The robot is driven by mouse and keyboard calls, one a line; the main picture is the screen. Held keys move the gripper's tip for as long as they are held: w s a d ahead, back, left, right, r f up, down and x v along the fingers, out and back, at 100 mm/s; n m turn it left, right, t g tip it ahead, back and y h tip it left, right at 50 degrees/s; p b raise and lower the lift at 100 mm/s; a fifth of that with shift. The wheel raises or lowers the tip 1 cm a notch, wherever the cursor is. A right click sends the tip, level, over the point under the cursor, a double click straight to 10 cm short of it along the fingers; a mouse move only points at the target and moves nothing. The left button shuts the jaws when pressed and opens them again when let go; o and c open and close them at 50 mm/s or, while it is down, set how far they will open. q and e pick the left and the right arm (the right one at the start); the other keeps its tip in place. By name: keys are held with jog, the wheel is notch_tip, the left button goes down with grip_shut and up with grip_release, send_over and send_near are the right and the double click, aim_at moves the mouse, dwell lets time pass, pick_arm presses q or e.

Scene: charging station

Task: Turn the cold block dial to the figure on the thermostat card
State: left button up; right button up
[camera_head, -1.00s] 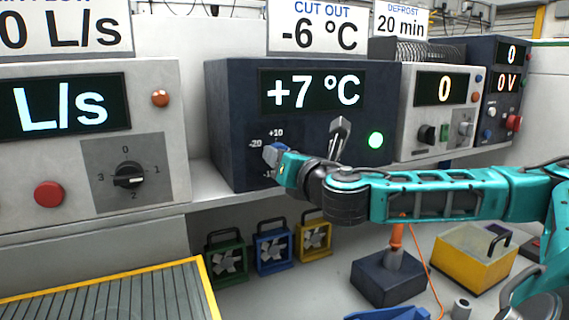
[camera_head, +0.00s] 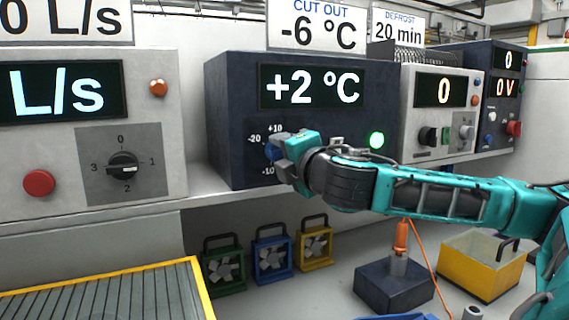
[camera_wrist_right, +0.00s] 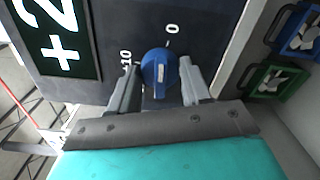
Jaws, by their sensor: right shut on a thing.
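The cold block (camera_head: 228,110) is a dark blue box with a lit display (camera_head: 312,87) that reads +2 °C. The thermostat card (camera_head: 317,27) above it reads CUT OUT -6 °C. My right gripper (camera_head: 278,150) is at the blue dial (camera_head: 270,153) on the block's front and covers much of it in the head view. In the right wrist view the blue dial (camera_wrist_right: 160,73) sits between the two fingers of my right gripper (camera_wrist_right: 160,85), which is shut on it. Marks around the dial read -20, +10, -10 and 0. My left gripper is not in view.
A green lamp (camera_head: 377,140) glows on the block. A grey unit with a red button (camera_head: 39,183) and a black knob (camera_head: 122,166) stands left. Another unit (camera_head: 432,112) reading 0 stands right. Small fans (camera_head: 272,258) and a yellow bin (camera_head: 482,262) sit below.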

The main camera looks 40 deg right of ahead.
pick_arm(q)
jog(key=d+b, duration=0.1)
jog(key=b, duration=0.1)
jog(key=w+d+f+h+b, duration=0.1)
jog(key=b, duration=0.2)
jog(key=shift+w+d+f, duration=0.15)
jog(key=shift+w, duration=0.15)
pick_arm(e)
jog(key=m, duration=1.4)
jog(key=shift+m, duration=0.3)
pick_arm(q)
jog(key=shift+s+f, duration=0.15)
pick_arm(e)
jog(key=o, duration=1.1)
jog(key=shift+c, duration=0.2)
